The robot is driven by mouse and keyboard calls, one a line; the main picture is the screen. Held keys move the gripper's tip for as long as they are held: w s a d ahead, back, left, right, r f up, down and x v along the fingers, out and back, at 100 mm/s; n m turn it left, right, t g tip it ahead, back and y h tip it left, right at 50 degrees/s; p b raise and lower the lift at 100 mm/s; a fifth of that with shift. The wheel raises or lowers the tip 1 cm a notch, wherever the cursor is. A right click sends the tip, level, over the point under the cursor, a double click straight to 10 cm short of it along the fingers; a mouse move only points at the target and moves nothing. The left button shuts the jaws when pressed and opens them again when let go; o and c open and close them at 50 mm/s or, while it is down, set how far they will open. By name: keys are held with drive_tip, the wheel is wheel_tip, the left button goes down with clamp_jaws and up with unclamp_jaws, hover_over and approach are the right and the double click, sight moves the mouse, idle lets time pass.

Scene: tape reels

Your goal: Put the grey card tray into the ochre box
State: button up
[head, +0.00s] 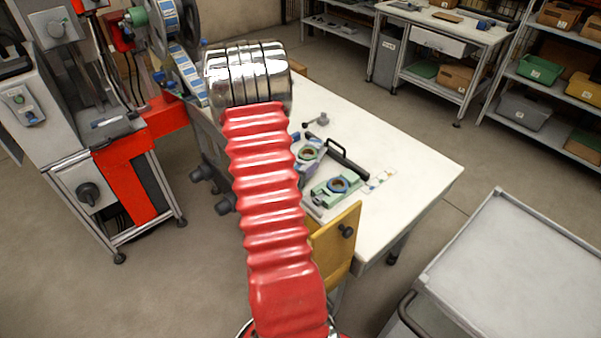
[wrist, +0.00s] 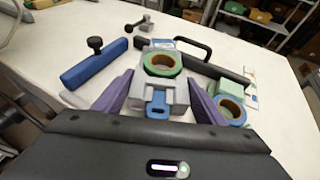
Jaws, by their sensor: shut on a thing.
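In the wrist view the purple fingers of my gripper (wrist: 162,80) stand on either side of a grey tray (wrist: 178,96), shut on it. The tray has a blue tab at its near side and a green-rimmed tape reel (wrist: 162,63) on top. It appears at or just above the white table; I cannot tell if it touches. In the head view the grey tray (head: 297,163) shows partly behind my red arm, which hides my gripper. An ochre panel with a dark knob (head: 338,240) stands at the table's near edge; any box behind it is mostly hidden by my arm.
A pale green holder (head: 322,195) with a blue-rimmed reel (head: 338,184) lies right of the tray. A black handled bar (head: 345,163) lies behind, and a blue bar (wrist: 95,66) lies left. The table's right side (head: 405,150) is clear. A cart (head: 520,270) stands at right.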

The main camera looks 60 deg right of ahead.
drive_tip(key=shift+f, duration=2.05)
drive_tip(key=shift+f, duration=0.1)
drive_tip(key=o, duration=0.9)
drive_tip(key=v, duration=1.2)
drive_tip(key=shift+r, duration=0.2)
